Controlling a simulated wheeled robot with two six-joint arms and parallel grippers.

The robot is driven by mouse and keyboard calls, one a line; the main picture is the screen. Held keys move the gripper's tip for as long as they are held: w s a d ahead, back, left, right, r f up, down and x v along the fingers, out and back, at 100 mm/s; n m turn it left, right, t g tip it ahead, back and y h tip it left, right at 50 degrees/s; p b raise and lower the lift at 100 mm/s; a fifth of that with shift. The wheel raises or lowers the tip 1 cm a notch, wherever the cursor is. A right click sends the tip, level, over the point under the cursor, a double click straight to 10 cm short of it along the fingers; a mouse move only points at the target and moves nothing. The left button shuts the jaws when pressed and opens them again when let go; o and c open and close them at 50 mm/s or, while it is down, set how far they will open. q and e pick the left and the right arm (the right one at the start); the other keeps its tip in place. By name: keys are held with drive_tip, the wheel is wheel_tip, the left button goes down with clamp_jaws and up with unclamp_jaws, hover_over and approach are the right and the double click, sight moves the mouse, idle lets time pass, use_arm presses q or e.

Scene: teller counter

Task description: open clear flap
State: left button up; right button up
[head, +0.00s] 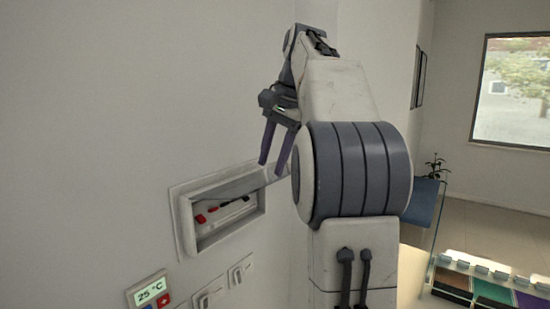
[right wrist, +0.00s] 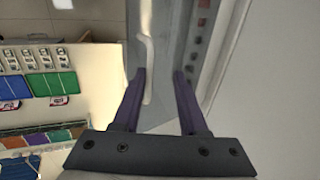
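A white-framed box (head: 184,230) is set in the wall in the head view, with red and dark switches (head: 220,212) inside. The clear flap (head: 228,188) shows as a greyish see-through panel along the box's upper part; its exact angle is hard to tell. In the right wrist view the flap (right wrist: 168,112) lies beyond my fingers, with a pale bar-like edge (right wrist: 149,70) near the left finger. My right gripper (head: 272,167) is open, its purple fingers pointing down at the box's upper right corner; it also shows in the right wrist view (right wrist: 160,72). I cannot tell whether it touches the flap. My left gripper is out of view.
Below the box are a 25 °C thermostat (head: 151,292) and wall switches (head: 241,271). A counter tray with coloured compartments (head: 490,291) stands at lower right, near a blue panel (head: 425,200). The wall left of the box is bare.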

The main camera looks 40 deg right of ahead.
drive_tip(key=shift+s, duration=0.25)
idle(0.3)
drive_tip(key=shift+v, duration=2.45)
drive_tip(key=s+d, duration=0.3)
drive_tip(key=s, duration=0.8)
drive_tip(key=shift+s, duration=0.4)
